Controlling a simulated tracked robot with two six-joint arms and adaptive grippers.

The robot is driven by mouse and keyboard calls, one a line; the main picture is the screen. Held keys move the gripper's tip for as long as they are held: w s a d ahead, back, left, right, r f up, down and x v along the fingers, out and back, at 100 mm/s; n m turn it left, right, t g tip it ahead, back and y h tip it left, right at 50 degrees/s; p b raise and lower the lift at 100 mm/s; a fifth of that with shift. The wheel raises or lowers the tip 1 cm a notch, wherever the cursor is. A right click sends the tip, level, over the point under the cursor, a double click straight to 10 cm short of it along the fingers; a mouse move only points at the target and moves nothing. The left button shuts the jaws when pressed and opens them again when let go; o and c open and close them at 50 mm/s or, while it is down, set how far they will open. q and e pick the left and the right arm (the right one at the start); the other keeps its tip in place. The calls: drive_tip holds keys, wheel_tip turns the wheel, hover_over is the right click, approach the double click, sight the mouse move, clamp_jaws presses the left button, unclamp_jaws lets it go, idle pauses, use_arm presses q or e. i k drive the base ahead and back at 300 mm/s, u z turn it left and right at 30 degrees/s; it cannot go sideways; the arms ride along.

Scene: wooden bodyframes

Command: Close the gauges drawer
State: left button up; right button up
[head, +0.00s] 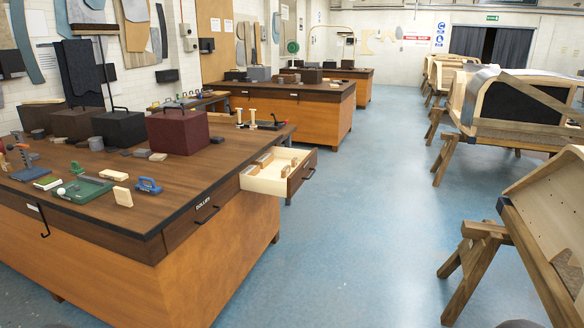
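One drawer (262,184) stands pulled out from the far part of the near workbench's right side. It has a pale wood inside, a dark wood front and a dark handle, and several light wooden pieces lie in it. I cannot read a label on its front, so I cannot tell by name that it is the gauges drawer. A nearer drawer (178,233) with a label that seems to read "DOLLIES" is shut in the same bench side. Neither of my grippers is in view.
The near workbench (215,262) fills the left, with tools and dark and maroon boxes (178,132) on its top. Another bench (300,112) stands behind. Wooden bodyframes on trestles (472,265) line the right. The blue floor (360,220) between is clear.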

sight(262, 175)
drive_tip(key=u, duration=0.2)
drive_tip(key=i, duration=1.45)
drive_tip(key=z, duration=0.6)
drive_tip(key=i, duration=1.35)
drive_tip(key=u, duration=0.45)
drive_tip(key=i, duration=0.55)
drive_tip(key=u, duration=0.4)
